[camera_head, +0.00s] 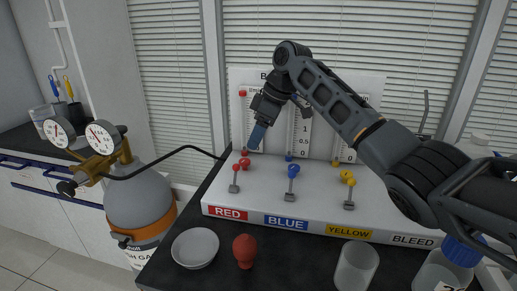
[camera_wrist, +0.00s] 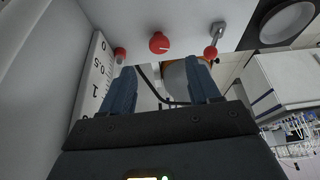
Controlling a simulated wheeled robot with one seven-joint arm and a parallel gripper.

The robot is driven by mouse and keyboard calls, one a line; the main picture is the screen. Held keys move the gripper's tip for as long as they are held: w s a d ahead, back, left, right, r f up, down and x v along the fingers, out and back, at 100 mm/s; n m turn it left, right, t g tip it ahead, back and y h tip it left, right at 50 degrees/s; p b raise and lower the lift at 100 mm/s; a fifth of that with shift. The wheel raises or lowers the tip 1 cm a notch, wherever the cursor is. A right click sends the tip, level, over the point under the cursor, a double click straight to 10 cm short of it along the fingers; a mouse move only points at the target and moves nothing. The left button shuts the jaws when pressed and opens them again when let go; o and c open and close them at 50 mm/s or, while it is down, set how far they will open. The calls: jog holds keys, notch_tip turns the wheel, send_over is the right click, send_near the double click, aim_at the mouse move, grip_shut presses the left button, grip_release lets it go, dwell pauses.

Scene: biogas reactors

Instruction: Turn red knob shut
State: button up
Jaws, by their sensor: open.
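The red knob (camera_head: 245,163) is on the white panel box above the RED label. In the wrist view it is a round red knob (camera_wrist: 159,43) with a pale line on its face. My gripper (camera_head: 256,138) points down just above the knob in the head view, apart from it. In the wrist view the two blue fingers of my gripper (camera_wrist: 164,72) are spread and empty, with the knob beyond the gap between their tips. A red-tipped lever (camera_wrist: 211,52) is to the knob's right there, and a smaller red fitting (camera_wrist: 119,54) to its left.
Blue knob (camera_head: 293,171) and yellow knob (camera_head: 346,175) sit further right on the box. A white gauge board (camera_head: 273,90) stands behind. A bowl (camera_head: 195,248), red object (camera_head: 245,250) and clear beaker (camera_head: 356,266) stand in front. A gas cylinder (camera_head: 140,205) with gauges is left.

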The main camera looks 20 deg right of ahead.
aim_at(245, 160)
jog(key=shift+x, duration=3.85)
jog(key=shift+d, duration=0.1)
jog(key=shift+c, duration=0.3)
jog(key=c, duration=1)
jog(key=shift+p, duration=0.3)
